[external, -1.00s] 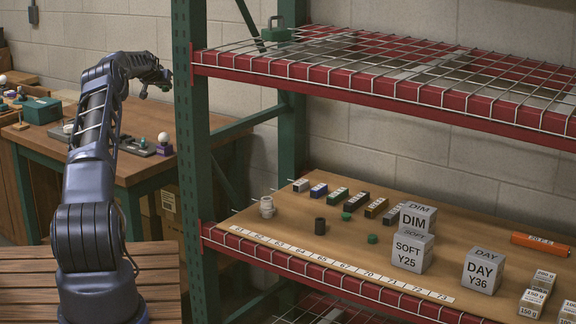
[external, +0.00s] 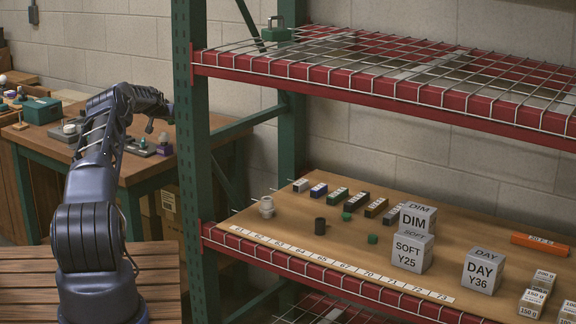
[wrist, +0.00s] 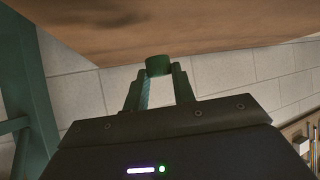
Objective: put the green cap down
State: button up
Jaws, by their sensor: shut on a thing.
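My gripper (wrist: 158,76) is shut on a green cap (wrist: 158,64), which sits between the fingertips in the wrist view. A brown wooden surface (wrist: 180,25) fills the top of that view, close beyond the cap; I cannot tell whether they touch. In the external view my arm reaches over the wooden workbench (external: 130,172) at the left, and its end is partly hidden by the green rack post. Two other green caps, one nearer the back (external: 346,216) and one nearer the front (external: 373,239), stand on the rack's lower shelf.
The green rack post (external: 190,180) stands right beside my wrist. The bench holds a green box (external: 41,110), a purple block (external: 164,149) and small parts. The lower shelf (external: 300,245) carries a dark cylinder (external: 320,226), labelled cubes (external: 412,252) and several small blocks.

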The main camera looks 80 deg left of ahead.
aim_at(173, 140)
jog(key=shift+f, duration=3)
jog(key=shift+d+f, duration=0.15)
jog(key=shift+f, duration=0.6)
jog(key=o, duration=1)
jog(key=shift+f, duration=0.25)
jog(key=shift+o, duration=0.2)
jog(key=shift+r, duration=0.6)
jog(key=shift+a+r+v, duration=0.1)
jog(key=shift+r+v, duration=0.05)
jog(key=shift+v, duration=1.9)
jog(key=shift+a+r+v, duration=0.1)
jog(key=shift+v, duration=1.9)
jog(key=shift+a+r+v, duration=0.1)
jog(key=shift+r+v, duration=0.05)
jog(key=shift+v, duration=1.9)
